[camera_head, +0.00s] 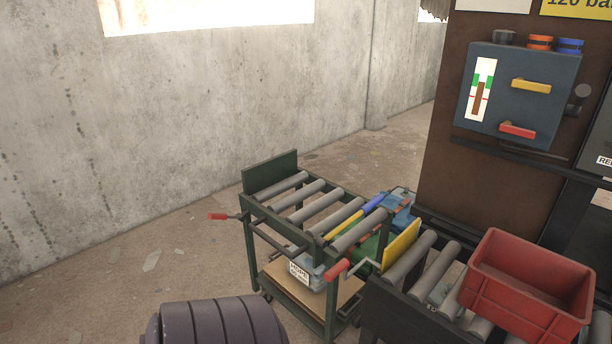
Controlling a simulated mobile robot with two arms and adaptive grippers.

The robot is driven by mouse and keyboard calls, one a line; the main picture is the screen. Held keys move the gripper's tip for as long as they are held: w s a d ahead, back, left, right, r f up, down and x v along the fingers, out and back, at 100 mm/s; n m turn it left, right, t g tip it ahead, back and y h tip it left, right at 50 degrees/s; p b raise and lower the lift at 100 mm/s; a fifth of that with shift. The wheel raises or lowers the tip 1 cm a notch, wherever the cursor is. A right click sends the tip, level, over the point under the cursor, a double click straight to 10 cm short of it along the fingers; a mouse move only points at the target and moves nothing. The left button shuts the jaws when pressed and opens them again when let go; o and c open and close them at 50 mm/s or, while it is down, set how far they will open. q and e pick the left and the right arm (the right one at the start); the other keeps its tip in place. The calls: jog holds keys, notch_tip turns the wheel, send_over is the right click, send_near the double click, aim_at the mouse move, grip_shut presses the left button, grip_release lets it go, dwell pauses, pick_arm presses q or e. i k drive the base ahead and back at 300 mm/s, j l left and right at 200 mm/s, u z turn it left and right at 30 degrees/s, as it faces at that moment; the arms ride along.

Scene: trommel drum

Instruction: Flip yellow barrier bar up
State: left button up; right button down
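A yellow plate (401,245) stands tilted at the end of the dark roller conveyor (410,258), where it meets the green roller cart (269,172). A thin yellow bar (343,225) also shows lying between the cart's grey rollers, beside a blue one. I cannot tell for sure which of these is the barrier bar. A red-handled crank (337,269) sits just left of the plate. Neither of my grippers is in view.
A red crate (527,288) rests on the conveyor rollers at right. A blue-grey control box (521,95) with yellow and red handles is above. Another red handle (218,216) sticks out left of the cart. The floor at left is mostly clear.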

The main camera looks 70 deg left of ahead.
aim_at(323, 242)
jog(key=k+u, duration=0.1)
jog(key=u, duration=1.6)
jog(key=z, duration=0.25)
jog(key=i+j+z, duration=0.15)
jog(key=j+z, duration=0.2)
jog(key=z, duration=0.15)
jog(key=i+j+z, duration=0.15)
jog(key=j+z, duration=0.6)
jog(key=j, duration=1.6)
